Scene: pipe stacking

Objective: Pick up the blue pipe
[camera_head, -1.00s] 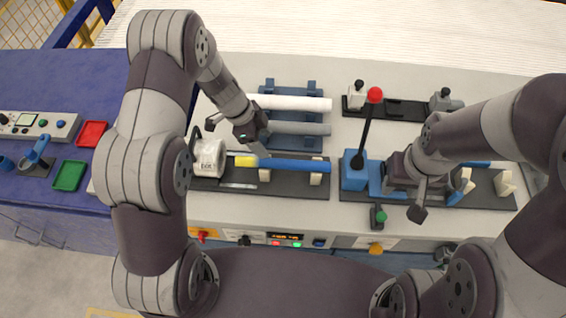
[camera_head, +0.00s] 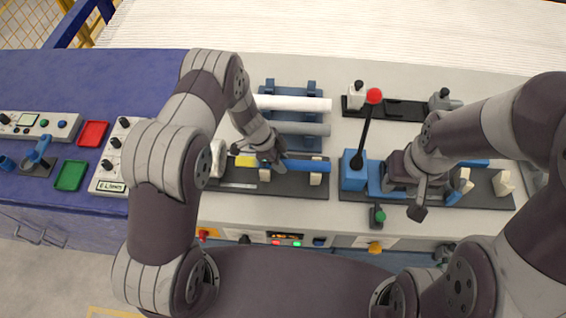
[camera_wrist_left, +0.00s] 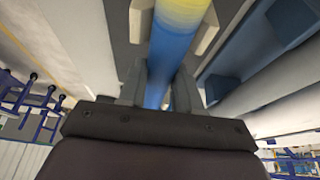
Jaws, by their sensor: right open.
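The blue pipe (camera_head: 308,165) with a yellow end lies level across white supports on a dark base in the middle of the bench. My left gripper (camera_head: 277,162) is at the pipe, just right of its yellow part. In the left wrist view, the pipe (camera_wrist_left: 172,48) runs between the two fingers (camera_wrist_left: 160,92), one on each side. I cannot tell whether they press on it. My right gripper (camera_head: 420,202) is open over the fixture at the right, away from the pipe.
A white pipe (camera_head: 295,103) and a grey pipe (camera_head: 310,129) lie on a blue rack (camera_head: 284,84) behind. A red-knobbed lever (camera_head: 374,97) stands just right of the blue pipe. Buttons (camera_head: 287,243) line the bench front. Red and green trays (camera_head: 70,174) sit at the left.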

